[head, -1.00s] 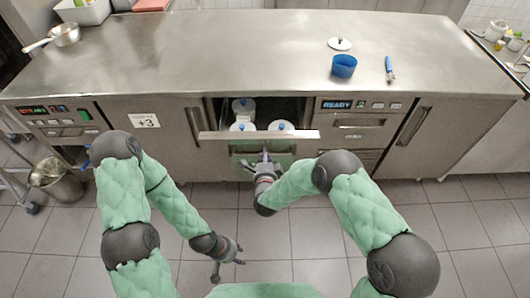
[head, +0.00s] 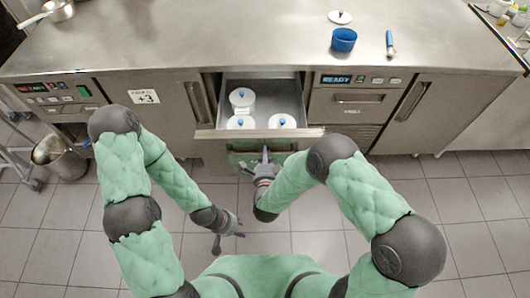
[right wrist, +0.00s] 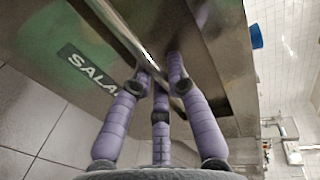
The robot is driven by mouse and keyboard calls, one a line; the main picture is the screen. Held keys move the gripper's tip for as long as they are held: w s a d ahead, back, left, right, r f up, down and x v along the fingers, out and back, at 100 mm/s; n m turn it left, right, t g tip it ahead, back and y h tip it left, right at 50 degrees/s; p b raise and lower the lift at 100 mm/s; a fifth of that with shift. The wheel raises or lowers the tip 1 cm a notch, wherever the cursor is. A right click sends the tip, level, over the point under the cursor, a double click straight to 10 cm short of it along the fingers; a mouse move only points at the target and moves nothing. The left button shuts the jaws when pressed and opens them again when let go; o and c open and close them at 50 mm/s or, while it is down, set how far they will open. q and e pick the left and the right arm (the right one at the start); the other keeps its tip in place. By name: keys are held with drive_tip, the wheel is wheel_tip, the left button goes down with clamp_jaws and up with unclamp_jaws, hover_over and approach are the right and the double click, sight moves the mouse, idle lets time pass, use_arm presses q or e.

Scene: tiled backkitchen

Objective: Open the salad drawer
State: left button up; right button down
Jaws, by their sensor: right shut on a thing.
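The salad drawer (head: 290,87) stands well open below the counter, its metal rim toward me. Its green front (right wrist: 100,48) reads "SALA", the rest of the word covered. Inside are three white lidded tubs (head: 240,98) with blue knobs. My right gripper (head: 265,155) is at the drawer's front, shut on its metal bar handle (right wrist: 125,35); its fingers (right wrist: 160,78) meet the bar in the right wrist view. My left gripper (head: 228,237) hangs empty over the floor at lower left, its fingers spread.
A metal bin (head: 58,155) stands at the left. The tiled floor in front is clear.

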drive_tip(key=c, duration=1.2)
unclamp_jaws()
drive_tip(key=shift+s, duration=0.1)
drive_tip(key=v, duration=1.1)
drive_tip(key=shift+s, duration=0.4)
drive_tip(key=d+f+n+g+y, duration=0.1)
drive_tip(key=d+f+n+g, duration=0.3)
drive_tip(key=f+n+g, duration=0.5)
drive_tip(key=s+d+f+n+g+y, duration=0.1)
drive_tip(key=s+d+f+n+g, duration=0.1)
drive_tip(key=s+f+n+g, duration=0.1)
drive_tip(key=s+d+f+n+g+y, duration=0.2)
drive_tip(key=s+f, duration=0.3)
drive_tip(key=s, duration=0.3)
drive_tip(key=shift+d+f+n+g, duration=0.25)
drive_tip(key=shift+d+n+g, duration=0.15)
drive_tip(key=shift+n+g, duration=0.3)
